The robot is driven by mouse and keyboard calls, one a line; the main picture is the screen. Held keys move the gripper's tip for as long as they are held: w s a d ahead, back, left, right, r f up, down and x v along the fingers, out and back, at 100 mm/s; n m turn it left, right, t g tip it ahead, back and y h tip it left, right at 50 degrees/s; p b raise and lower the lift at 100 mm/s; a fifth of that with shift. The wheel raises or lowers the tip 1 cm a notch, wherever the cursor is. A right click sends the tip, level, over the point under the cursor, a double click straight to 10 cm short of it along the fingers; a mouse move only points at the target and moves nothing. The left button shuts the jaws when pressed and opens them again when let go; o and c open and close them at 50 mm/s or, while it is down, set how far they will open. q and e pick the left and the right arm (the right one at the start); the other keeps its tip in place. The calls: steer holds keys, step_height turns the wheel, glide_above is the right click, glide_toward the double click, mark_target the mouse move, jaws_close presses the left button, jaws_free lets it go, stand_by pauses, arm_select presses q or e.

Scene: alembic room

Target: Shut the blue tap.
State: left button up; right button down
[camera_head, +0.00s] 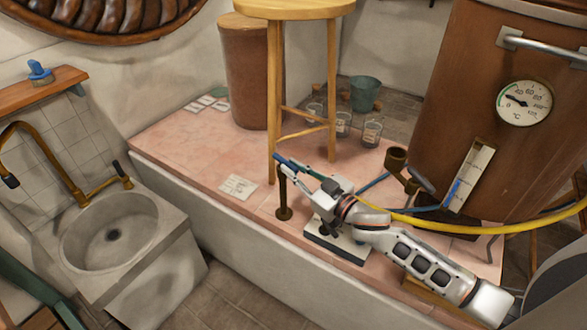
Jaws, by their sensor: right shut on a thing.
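The blue tap's lever (279,157) shows as a short blue bar at the top of a dark bronze post (284,205) on the pink tiled ledge. My right gripper (287,170) reaches in from the lower right and is shut on the lever beside the post top. The gripper's fingers cover part of the lever, and its exact angle is hard to tell. My left gripper is not in view.
A wooden stool (274,95) stands close behind the tap. A yellow hose (440,226) crosses behind my right arm to the copper vessel (450,100) with a dial. Glass jars (372,132) stand further back. A sink (120,225) is at the left.

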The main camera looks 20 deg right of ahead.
steer(key=shift+w+d+r+n+g+y+p, duration=0.15)
steer(key=shift+n+g+y, duration=0.1)
steer(key=shift+n+y, duration=0.2)
steer(key=shift+w+d+r+n+g+y+p, duration=0.15)
steer(key=shift+n+g+y, duration=0.1)
steer(key=shift+n+y, duration=0.15)
steer(key=shift+d+f+n+g+y, duration=0.15)
steer(key=shift+f+n+g+y, duration=0.15)
steer(key=shift+n+g+y, duration=0.5)
steer(key=shift+y, duration=0.35)
steer(key=c, duration=2)
jaws_free()
